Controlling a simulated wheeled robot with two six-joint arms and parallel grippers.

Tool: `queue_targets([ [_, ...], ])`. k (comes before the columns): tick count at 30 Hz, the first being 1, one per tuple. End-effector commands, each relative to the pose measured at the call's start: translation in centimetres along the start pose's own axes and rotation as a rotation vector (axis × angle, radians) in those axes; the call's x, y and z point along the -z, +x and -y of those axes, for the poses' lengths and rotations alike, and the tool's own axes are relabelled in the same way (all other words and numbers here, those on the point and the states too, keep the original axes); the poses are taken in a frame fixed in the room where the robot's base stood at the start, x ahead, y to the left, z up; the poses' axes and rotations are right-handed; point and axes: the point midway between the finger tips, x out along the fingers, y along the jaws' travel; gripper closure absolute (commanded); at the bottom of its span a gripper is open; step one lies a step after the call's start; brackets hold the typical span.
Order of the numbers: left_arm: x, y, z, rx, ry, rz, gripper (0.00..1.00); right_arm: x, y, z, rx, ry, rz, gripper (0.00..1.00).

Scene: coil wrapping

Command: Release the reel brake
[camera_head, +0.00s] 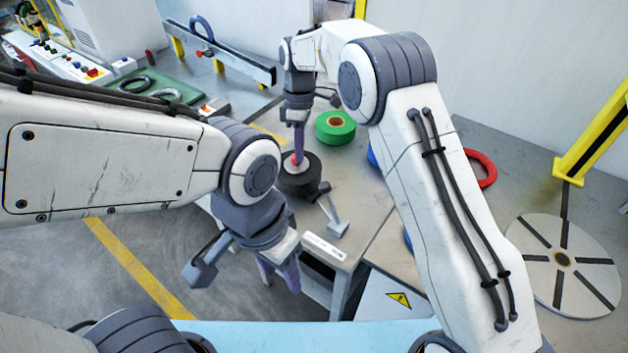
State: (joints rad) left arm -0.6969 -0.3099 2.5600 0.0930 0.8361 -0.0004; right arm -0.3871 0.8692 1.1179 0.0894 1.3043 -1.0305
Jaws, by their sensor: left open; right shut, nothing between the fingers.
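A black reel (300,182) with a red and pale centre (297,163) lies on the grey table. A small grey upright lever-like part (335,214) stands at the table's near edge, just below the reel; I cannot tell whether it is the reel brake. My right gripper (298,158) is shut and points down, with its tips at the reel's red centre; I cannot tell whether they touch it. My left gripper (279,280) is open and empty, lower down, in front of the table's near edge and apart from the reel. My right arm hides part of the table.
A green roll (335,126) lies behind the reel. A red ring (481,168) and a slotted round disc (562,280) are at the right, by a yellow post (592,135). A green mat (184,88) with rings and a button panel (62,58) are at the back left.

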Motion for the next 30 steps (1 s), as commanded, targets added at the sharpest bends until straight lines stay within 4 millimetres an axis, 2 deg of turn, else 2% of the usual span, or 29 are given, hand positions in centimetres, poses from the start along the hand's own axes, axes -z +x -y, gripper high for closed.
queue_targets([
  [5, 0.0, 0.0, 0.0, 0.0, 0.0, 0.0, 0.5, 0.0, 0.2, 0.0, 0.0, 0.001, 0.0, 1.0],
  [8, 0.0, -0.2, 0.0, 0.0, 0.0, 0.0, 0.5, 0.0, 1.0, 0.1, 0.001, 0.001, 0.001, 1.0],
  [11, 0.0, -0.4, 0.0, 0.0, 0.0, 0.0, 0.5, 0.0, 2.6, 0.1, 0.003, 0.001, 0.002, 1.0],
  [22, 0.1, -1.9, -0.1, 0.0, 0.0, 0.0, 0.5, -0.1, 10.3, 0.2, 0.004, 0.001, 0.002, 1.0],
  [24, 0.1, -2.7, -0.2, 0.0, 0.0, 0.0, 0.5, -1.4, 9.1, 0.1, -0.001, 0.005, -0.001, 1.0],
  [30, 0.2, -3.3, -0.2, 0.0, 0.0, 0.0, 0.5, -3.4, 8.7, 0.1, 0.0, 0.003, 0.0, 1.0],
])
